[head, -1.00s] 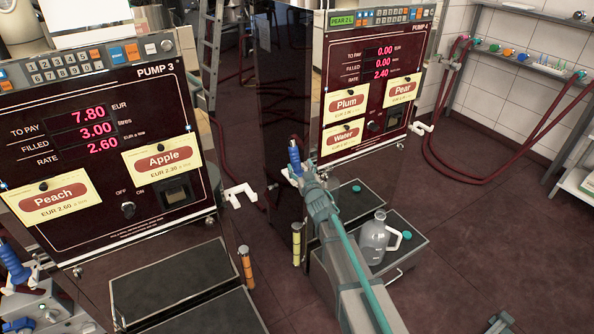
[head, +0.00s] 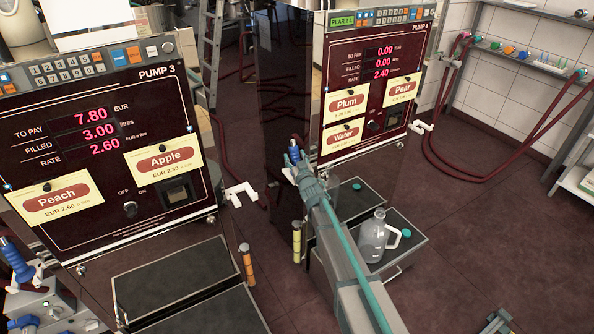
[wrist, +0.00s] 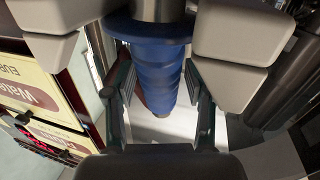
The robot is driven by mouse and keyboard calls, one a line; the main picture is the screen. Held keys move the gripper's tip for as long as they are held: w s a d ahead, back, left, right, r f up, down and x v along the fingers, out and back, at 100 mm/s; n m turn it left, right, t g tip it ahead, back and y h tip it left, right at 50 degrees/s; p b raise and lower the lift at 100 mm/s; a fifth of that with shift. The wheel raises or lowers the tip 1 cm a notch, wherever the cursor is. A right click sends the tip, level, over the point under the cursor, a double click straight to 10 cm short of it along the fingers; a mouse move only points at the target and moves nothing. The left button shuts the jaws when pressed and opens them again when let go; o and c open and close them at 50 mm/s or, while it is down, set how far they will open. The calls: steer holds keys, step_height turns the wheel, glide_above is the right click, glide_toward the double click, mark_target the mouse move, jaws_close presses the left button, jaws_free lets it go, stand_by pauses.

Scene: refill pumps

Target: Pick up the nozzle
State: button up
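The nozzle with the blue grip (head: 294,150) is upright at the left side of Pump 4 (head: 366,110). My gripper (head: 299,168) is right at it, reaching up from the front. In the wrist view the ribbed blue grip (wrist: 158,75) lies between my two fingers (wrist: 159,90), one finger on each side. The fingers look spread, with a narrow gap beside the tapering part of the grip. Contact higher up cannot be made out. The lower part of the nozzle is hidden by my gripper in the head view.
Pump 3 (head: 105,160) stands on the left, with another blue-gripped nozzle (head: 17,262) at its left edge. A clear jug (head: 374,240) stands on a grey box right of my arm. A white holder (head: 238,194) juts from Pump 3. The floor at right is largely clear.

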jaws_close()
steer(key=shift+r, duration=0.15)
